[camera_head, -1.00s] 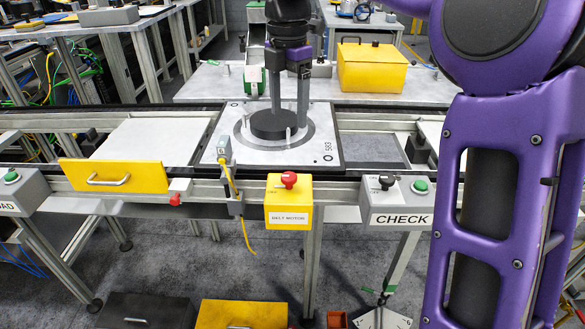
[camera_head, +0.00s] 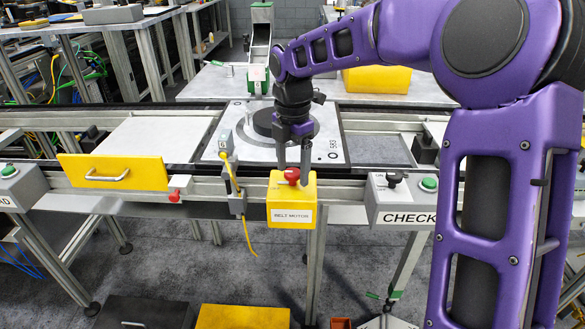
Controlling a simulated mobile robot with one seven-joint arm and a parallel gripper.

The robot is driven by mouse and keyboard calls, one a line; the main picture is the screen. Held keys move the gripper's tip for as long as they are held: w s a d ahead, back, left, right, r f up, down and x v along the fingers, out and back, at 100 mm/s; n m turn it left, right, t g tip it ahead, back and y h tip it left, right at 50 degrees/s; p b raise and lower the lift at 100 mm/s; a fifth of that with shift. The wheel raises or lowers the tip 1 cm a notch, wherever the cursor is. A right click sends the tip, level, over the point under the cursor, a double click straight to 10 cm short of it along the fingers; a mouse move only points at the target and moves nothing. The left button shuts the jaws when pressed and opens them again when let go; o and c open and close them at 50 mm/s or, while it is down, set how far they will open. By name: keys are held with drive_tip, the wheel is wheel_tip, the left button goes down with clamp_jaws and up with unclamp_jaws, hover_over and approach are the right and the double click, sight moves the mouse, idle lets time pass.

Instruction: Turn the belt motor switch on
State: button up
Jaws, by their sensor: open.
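The yellow belt motor box (camera_head: 291,203) is mounted on the front rail of the conveyor, with a "BELT MOTOR" label on its face. Its red switch knob (camera_head: 292,175) sits on top. My gripper (camera_head: 293,168) points down just above and behind the box, its two grey fingers open and spread. The fingertips reach close to the knob, one on the left and one on the right of it in the picture. I cannot tell whether they touch it. My purple arm comes in from the right.
A pallet (camera_head: 336,150) with a dark round disc (camera_head: 265,122) sits on the conveyor behind the box. The grey CHECK box (camera_head: 400,200) with a black knob and green button stands to the right. A sensor with a yellow cable (camera_head: 235,180) is close on the left.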

clamp_jaws()
idle(0.4)
drive_tip(key=shift+m+p, duration=0.3)
drive_tip(key=m+p, duration=0.2)
drive_tip(key=shift+r+m, duration=0.15)
drive_tip(key=shift+m, duration=0.15)
drive_tip(key=m+p, duration=0.2)
drive_tip(key=m, duration=0.3)
drive_tip(key=m+p, duration=0.1)
drive_tip(key=m, duration=0.4)
drive_tip(key=shift+p, duration=0.35)
drive_tip(key=shift+m+p, duration=0.35)
drive_tip(key=shift+m, duration=1.95)
drive_tip(key=shift+f, duration=0.2)
